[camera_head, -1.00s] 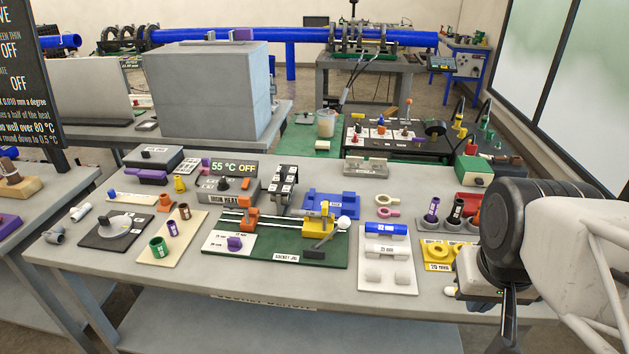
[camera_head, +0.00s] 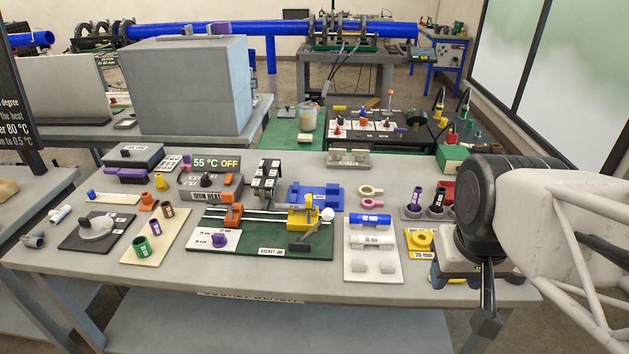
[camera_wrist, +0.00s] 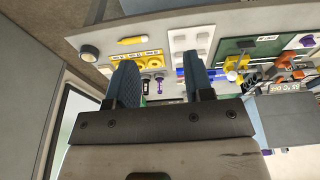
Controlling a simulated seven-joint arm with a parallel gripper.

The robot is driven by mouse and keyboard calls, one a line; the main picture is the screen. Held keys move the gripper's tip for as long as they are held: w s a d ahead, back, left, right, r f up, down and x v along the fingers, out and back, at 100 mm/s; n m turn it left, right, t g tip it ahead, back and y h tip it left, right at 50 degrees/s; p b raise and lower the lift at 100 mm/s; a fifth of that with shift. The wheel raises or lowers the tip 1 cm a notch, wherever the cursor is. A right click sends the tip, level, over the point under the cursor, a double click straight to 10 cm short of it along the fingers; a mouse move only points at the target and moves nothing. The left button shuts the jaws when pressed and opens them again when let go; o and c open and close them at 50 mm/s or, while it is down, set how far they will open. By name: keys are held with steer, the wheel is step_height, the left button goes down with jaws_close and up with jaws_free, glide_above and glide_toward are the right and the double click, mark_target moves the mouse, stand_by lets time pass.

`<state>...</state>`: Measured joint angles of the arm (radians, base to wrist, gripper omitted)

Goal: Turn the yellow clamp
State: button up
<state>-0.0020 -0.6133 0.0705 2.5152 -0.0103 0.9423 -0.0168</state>
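The yellow clamp (camera_head: 297,217) stands on the right part of the green socket jig (camera_head: 262,242), with a white ball at its right and a dark grey handle low in front. In the wrist view, the yellow clamp (camera_wrist: 232,64) shows upside down at the upper right, small and beyond the fingers. My gripper (camera_wrist: 160,70) has its two blue fingers spread wide apart with nothing between them. In the head view it hangs at the right end of the bench, well to the right of the clamp and not touching it; its fingers are hard to make out there.
An orange clamp (camera_head: 232,209) stands left of the yellow one on the same jig. A white pipe board (camera_head: 372,270) with a blue pipe (camera_head: 370,219) lies between the jig and my gripper. A yellow fitting tray (camera_head: 419,239) and cups stand near my arm.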

steer(key=shift+o, duration=1)
steer(key=w+a+r+n, duration=0.1)
steer(key=w+a+n, duration=0.3)
steer(key=w, duration=0.7)
steer(key=shift+a+r+n+g, duration=0.2)
steer(key=shift+r+n+g, duration=0.1)
steer(key=shift+n+g, duration=0.15)
steer(key=n+g, duration=0.2)
steer(key=n, duration=1.1)
glide_above(309, 197)
steer(key=f, duration=0.8)
steer(key=shift+s+d+f, duration=0.1)
steer(key=shift+d+f, duration=0.1)
steer(key=shift+f, duration=0.05)
steer(key=shift+w+a+f, duration=0.2)
steer(key=shift+a, duration=0.05)
steer(key=shift+f, duration=0.1)
steer(key=shift+f, duration=3.8)
steer(key=c, duration=0.9)
